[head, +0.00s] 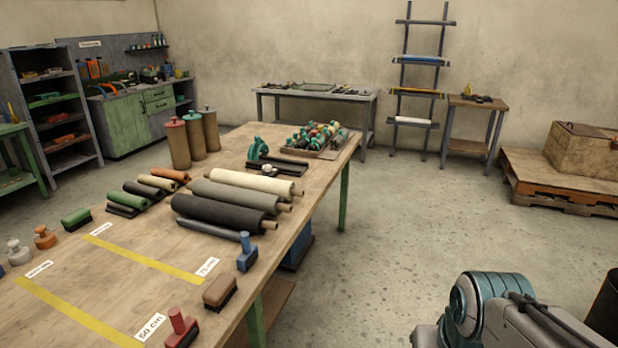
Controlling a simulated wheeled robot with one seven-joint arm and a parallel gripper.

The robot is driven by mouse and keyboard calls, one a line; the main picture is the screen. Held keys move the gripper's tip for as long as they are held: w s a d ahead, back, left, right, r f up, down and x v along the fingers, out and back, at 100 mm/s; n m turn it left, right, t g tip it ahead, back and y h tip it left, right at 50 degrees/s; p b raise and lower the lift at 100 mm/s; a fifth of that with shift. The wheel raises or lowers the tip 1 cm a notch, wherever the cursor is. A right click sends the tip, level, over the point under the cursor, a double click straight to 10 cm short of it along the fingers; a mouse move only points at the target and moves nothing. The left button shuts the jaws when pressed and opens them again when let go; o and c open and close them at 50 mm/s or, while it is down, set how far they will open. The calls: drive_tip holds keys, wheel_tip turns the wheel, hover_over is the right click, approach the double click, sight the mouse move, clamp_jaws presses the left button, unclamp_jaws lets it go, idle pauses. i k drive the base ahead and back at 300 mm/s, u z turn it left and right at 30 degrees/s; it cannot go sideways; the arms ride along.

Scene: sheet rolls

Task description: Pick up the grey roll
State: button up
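A long grey roll (233,195) lies on the wooden table (120,269), between a cream roll (256,181) behind it and a near-black roll (218,213) in front. The three lie side by side, with brown core ends sticking out at the right. The gaps between them are too small to judge. A thinner dark grey bar or roll (208,230) lies in front of the black one. Part of my arm shows at the bottom right, over the floor and apart from the table. My gripper is out of view.
Shorter green, black, cream and orange-brown rolls (170,175) lie to the left. A blue-handled tool (247,252) and a brown brush (220,292) stand near the right edge. A tray of tools (315,140) sits behind. Floor right of the table is open.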

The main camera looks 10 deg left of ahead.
sight(272, 203)
drive_tip(key=z, duration=0.25)
drive_tip(key=i, duration=1.55)
drive_tip(key=u, duration=0.65)
drive_tip(key=i, duration=0.9)
drive_tip(key=u, duration=1.3)
drive_tip(key=i, duration=0.5)
drive_tip(key=u, duration=0.45)
